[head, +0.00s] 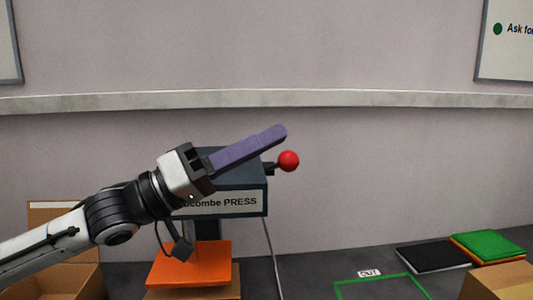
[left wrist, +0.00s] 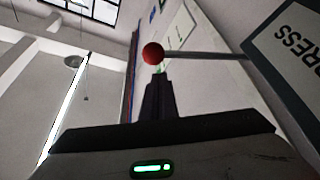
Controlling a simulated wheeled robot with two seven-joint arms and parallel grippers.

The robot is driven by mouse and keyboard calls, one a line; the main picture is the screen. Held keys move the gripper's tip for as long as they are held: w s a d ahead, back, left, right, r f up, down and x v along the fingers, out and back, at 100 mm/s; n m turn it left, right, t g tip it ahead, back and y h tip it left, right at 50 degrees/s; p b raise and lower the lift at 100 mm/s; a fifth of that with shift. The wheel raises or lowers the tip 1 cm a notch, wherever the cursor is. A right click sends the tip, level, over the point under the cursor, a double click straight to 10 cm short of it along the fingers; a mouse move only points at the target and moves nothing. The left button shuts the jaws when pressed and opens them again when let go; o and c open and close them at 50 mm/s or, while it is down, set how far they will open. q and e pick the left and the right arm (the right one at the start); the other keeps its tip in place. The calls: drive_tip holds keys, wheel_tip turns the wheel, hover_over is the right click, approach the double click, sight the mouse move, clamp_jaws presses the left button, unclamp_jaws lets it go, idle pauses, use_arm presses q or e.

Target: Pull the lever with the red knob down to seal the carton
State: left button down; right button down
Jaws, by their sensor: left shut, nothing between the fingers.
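The dark grey press (head: 225,190) stands at the middle of the bench. Its lever ends in a red knob (head: 288,160) that sticks out to the right near the press top. My left gripper (head: 280,133) reaches across the press from the left, its long purple fingers together and empty. The fingertips show just above the knob. In the left wrist view the red knob (left wrist: 152,53) sits just beyond the shut fingertips, with its lever rod (left wrist: 210,55) running right to the press. Under the press is an orange plate (head: 190,264) on a cardboard carton (head: 192,295). My right gripper is not in view.
An open cardboard box (head: 65,212) stands at the left. A green outlined area (head: 380,280) marked OUT lies right of the press. A cable (head: 271,255) hangs beside the press.

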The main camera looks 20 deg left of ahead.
use_arm(q)
drive_tip(key=shift+s+d+f, duration=0.3)
drive_tip(key=shift+s+f, duration=0.1)
drive_tip(key=shift+f, duration=0.25)
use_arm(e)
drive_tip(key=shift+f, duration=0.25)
